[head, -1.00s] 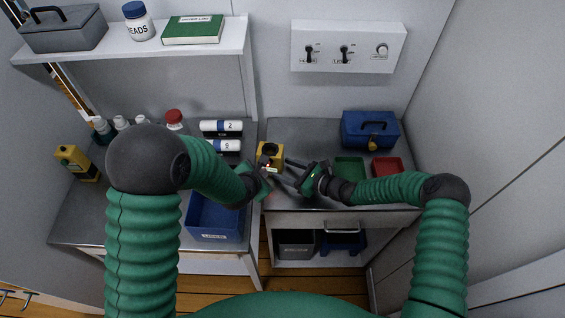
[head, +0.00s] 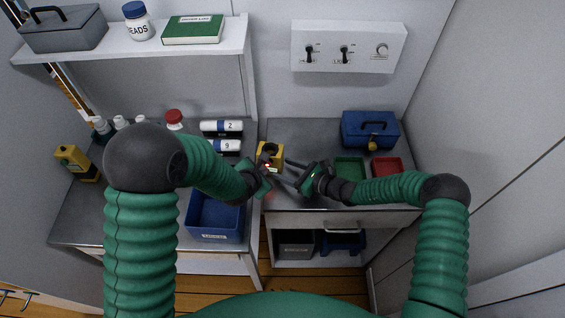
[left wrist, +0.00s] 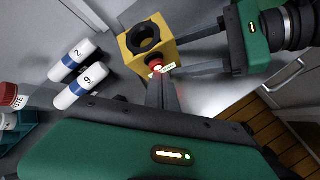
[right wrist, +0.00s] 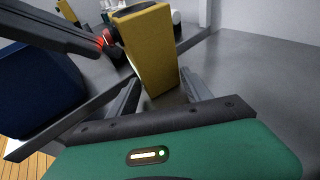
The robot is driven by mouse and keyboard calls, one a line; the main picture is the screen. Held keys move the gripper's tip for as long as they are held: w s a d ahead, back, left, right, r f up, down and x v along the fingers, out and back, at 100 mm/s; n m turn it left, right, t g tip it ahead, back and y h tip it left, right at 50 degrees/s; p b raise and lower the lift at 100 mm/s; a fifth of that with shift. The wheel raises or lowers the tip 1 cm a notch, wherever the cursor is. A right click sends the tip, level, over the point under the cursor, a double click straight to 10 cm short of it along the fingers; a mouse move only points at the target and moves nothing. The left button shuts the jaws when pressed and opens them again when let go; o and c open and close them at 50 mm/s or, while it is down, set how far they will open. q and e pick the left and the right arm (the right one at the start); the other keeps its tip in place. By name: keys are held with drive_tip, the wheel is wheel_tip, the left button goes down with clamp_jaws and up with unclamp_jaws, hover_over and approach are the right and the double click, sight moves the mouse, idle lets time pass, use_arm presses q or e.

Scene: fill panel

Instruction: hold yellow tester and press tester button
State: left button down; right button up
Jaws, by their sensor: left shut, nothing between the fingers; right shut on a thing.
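The yellow tester (head: 277,150), a block with a dark round socket on top, stands near the left edge of the right-hand counter. It shows large in the left wrist view (left wrist: 137,42) and right wrist view (right wrist: 153,55). My right gripper (right wrist: 158,95) is shut on the tester, with a finger along each side. The red button (left wrist: 155,65) sticks out of the tester's side. My left gripper (left wrist: 162,82) is shut and empty, its tips right at the button. In the right wrist view the tips look at or against the button (right wrist: 109,38); contact is unclear.
White cylinders (head: 224,146) marked 2 and 9 lie left of the tester. A blue bin (head: 215,237) stands at the left counter's front. Green (head: 349,168) and red (head: 387,168) trays and a blue box (head: 369,128) are on the right. A switch panel (head: 348,46) hangs above.

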use_arm(q)
drive_tip(key=shift+w, duration=0.25)
drive_tip(key=shift+s, duration=0.75)
drive_tip(key=shift+s, duration=0.1)
drive_tip(key=s, duration=0.2)
drive_tip(key=s+a, duration=0.1)
drive_tip(key=s, duration=0.2)
drive_tip(key=shift+s, duration=0.35)
use_arm(e)
drive_tip(key=o, duration=1.1)
drive_tip(key=shift+c, duration=0.2)
